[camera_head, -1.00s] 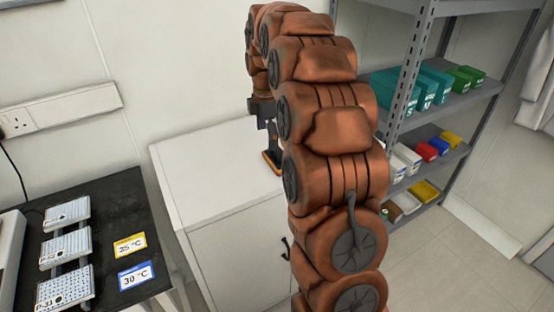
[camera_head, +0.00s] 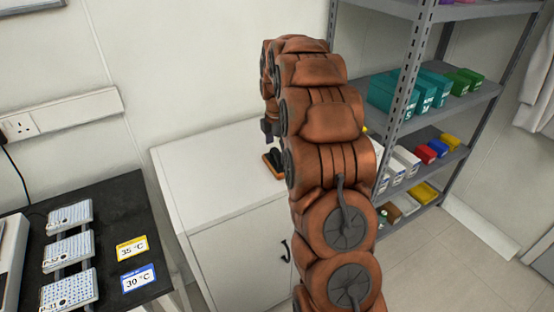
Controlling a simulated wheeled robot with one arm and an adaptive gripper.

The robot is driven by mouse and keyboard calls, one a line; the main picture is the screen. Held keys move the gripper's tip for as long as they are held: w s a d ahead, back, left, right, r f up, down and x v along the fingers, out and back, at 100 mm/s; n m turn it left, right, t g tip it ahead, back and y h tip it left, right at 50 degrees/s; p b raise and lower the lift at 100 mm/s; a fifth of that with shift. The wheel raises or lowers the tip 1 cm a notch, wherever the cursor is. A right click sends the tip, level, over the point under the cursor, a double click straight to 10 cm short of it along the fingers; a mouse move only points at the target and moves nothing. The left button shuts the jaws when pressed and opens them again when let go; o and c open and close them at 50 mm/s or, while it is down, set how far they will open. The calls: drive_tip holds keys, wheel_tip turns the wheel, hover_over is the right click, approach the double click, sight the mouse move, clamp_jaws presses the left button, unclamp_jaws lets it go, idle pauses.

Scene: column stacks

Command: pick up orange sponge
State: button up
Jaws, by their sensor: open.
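A small orange thing with a dark upper part, likely the orange sponge (camera_head: 275,169), lies on the white cabinet top (camera_head: 215,165) near the middle of the view. My brown arm covers its right side. A dark part of my gripper (camera_head: 268,128) shows at the arm's left edge, above and slightly behind the orange thing in the picture. My gripper is open. Its fingertips are mostly hidden by my arm, and I cannot tell whether they touch anything.
The left of the cabinet top is clear. A dark bench (camera_head: 110,205) at left holds white plates (camera_head: 70,250) and two temperature cards (camera_head: 135,262). A grey metal shelf (camera_head: 395,130) at right holds teal boxes (camera_head: 408,93) and several smaller coloured boxes. A wall stands behind the cabinet.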

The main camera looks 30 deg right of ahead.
wheel_tip(320, 180, down, 2)
drive_tip(key=shift+f, duration=0.1)
drive_tip(key=shift+c, duration=0.2)
drive_tip(key=c, duration=1.1)
drive_tip(key=shift+c, duration=0.2)
drive_tip(key=shift+r+b, duration=0.65)
drive_tip(key=shift+r, duration=1.2)
drive_tip(key=shift+s+a, duration=0.15)
drive_tip(key=shift+s, duration=1)
drive_tip(key=s+a+r+b, duration=0.1)
drive_tip(key=s+b, duration=0.2)
drive_tip(key=s, duration=1)
drive_tip(key=shift+s+r, duration=0.2)
drive_tip(key=shift+s, duration=0.15)
